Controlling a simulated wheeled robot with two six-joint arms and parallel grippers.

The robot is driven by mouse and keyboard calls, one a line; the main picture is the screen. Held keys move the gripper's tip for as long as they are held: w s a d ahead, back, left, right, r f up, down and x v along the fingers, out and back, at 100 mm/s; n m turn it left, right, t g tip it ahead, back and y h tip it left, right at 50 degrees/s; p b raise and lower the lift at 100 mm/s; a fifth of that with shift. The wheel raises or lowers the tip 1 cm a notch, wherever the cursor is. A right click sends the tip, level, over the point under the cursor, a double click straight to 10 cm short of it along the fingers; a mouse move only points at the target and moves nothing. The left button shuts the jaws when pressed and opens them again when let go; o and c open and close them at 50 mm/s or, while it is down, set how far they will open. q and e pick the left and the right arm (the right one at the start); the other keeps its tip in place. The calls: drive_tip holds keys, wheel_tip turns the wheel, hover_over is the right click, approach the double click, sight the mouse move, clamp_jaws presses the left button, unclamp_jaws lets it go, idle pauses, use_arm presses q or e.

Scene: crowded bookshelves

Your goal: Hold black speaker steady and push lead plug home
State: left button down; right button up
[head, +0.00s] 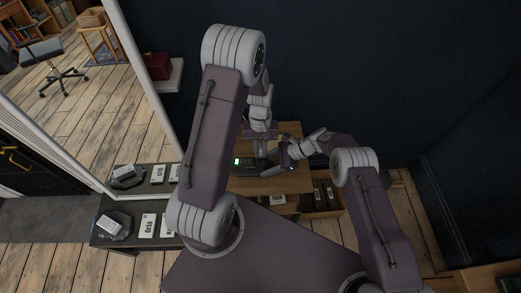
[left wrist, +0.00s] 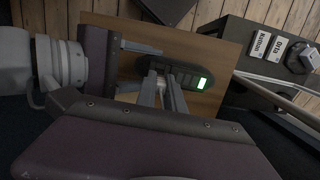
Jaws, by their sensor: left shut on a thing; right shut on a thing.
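A black device with a lit green screen lies on the wooden table in the head view, and I take it as the black speaker (head: 239,162). It also shows in the left wrist view (left wrist: 188,78). My left gripper (left wrist: 161,78) points at its side, with its narrow jaws around a small pale piece, probably the lead plug (left wrist: 158,66). How deep the plug sits cannot be told. My right gripper (head: 285,162) reaches in from the right at the device's other end, one finger on each side of it. In the head view my left arm hides much of the contact area.
The wooden table (head: 272,185) has some bare top around the device. A dark low shelf (head: 100,240) with labelled cards and grey items stands at left. A box with dark objects (head: 325,197) is at right. A dark wall stands behind.

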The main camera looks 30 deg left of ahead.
sight(261, 157)
use_arm(q)
drive_tip(key=shift+f, duration=0.15)
idle(0.5)
drive_tip(key=shift+f, duration=1)
drive_tip(key=shift+f, duration=1.05)
idle(0.5)
drive_tip(key=c, duration=1.4)
unclamp_jaws()
drive_tip(key=shift+o, duration=0.2)
wheel_tip(261, 157, up, 12)
drive_tip(key=w, duration=0.1)
drive_tip(key=shift+w+a, duration=0.25)
drive_tip(key=shift+a, duration=0.15)
drive_tip(key=shift+f, duration=0.1)
use_arm(e)
drive_tip(key=o, duration=1.2)
